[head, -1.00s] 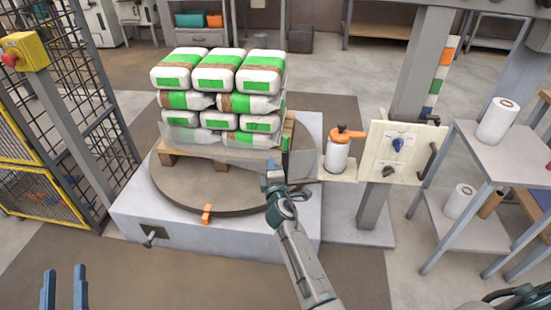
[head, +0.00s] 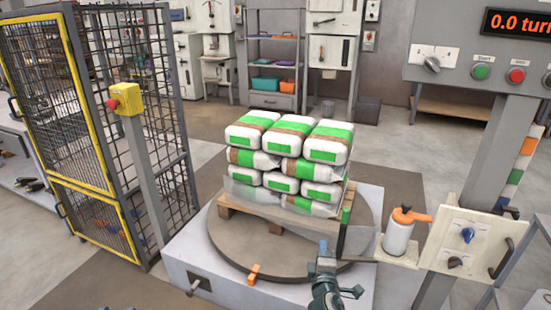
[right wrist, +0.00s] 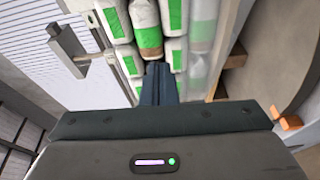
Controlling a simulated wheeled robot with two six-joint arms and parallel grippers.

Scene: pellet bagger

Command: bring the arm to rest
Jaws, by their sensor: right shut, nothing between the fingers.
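My right gripper (head: 324,262) is in front of the round turntable (head: 235,245), at the lower middle of the head view. Its fingers are together and hold nothing. In the right wrist view the closed fingers (right wrist: 160,84) point toward the stacked white and green bags (right wrist: 147,30). In the head view the bags (head: 290,150) stand stacked on a wooden pallet (head: 232,214) on the turntable. Clear film (head: 262,200) lies around their lower part. My left gripper does not show in the present head view.
A film roll with an orange handle (head: 398,238) and a cream switch panel (head: 470,243) stand close right of the gripper. A wire cage (head: 135,130) with a yellow emergency-stop box (head: 125,98) stands at left. A control box (head: 480,50) hangs at upper right. Floor at lower left is clear.

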